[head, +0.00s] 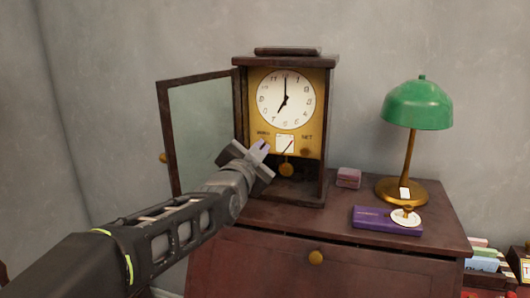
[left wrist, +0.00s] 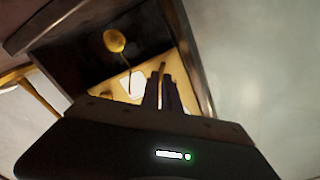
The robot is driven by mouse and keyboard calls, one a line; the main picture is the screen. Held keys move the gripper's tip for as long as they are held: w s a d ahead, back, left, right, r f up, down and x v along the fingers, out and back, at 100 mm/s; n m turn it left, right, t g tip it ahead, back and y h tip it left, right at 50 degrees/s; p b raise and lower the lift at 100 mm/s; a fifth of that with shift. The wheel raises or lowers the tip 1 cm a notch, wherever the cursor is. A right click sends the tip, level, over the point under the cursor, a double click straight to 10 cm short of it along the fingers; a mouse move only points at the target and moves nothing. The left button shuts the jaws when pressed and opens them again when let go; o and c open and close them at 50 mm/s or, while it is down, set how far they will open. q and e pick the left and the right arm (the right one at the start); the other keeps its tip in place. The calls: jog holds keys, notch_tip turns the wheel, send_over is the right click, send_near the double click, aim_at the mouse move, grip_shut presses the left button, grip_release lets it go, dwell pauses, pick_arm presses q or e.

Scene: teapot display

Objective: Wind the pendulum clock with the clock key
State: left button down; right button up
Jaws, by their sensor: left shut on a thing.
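The wooden pendulum clock (head: 331,130) stands on a cabinet, its glass door (head: 200,130) swung open to the left. Its white dial (head: 286,98) reads about seven. Labels and a dark round spot (head: 306,152) show on the gold plate below. The brass pendulum bob (head: 286,170) hangs beneath and also shows in the left wrist view (left wrist: 114,40). My left gripper (head: 262,147) is in front of the plate's lower left. In the left wrist view (left wrist: 162,92) it is shut on a thin brass-coloured piece (left wrist: 162,69), apparently the clock key, mostly hidden by the fingers.
A green lamp (head: 418,105), a small pink box (head: 348,178) and a purple box (head: 375,221) with a white disc (head: 405,216) stand right of the clock on the cabinet (head: 445,235). The open door stands close left of my gripper. Books (head: 482,264) are at lower right.

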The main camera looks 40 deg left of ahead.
pick_arm(q)
jog(key=shift+w+d+r, duration=0.1)
jog(key=shift+d+r, duration=0.15)
jog(key=shift+r, duration=0.05)
jog(key=c, duration=1.8)
grip_release()
jog(key=shift+d, duration=0.15)
jog(key=shift+o, duration=1)
jog(key=shift+a+f, duration=0.2)
jog(key=b+v, duration=0.1)
jog(key=v, duration=0.6)
jog(key=shift+s+d, duration=0.25)
jog(key=shift+s, duration=0.05)
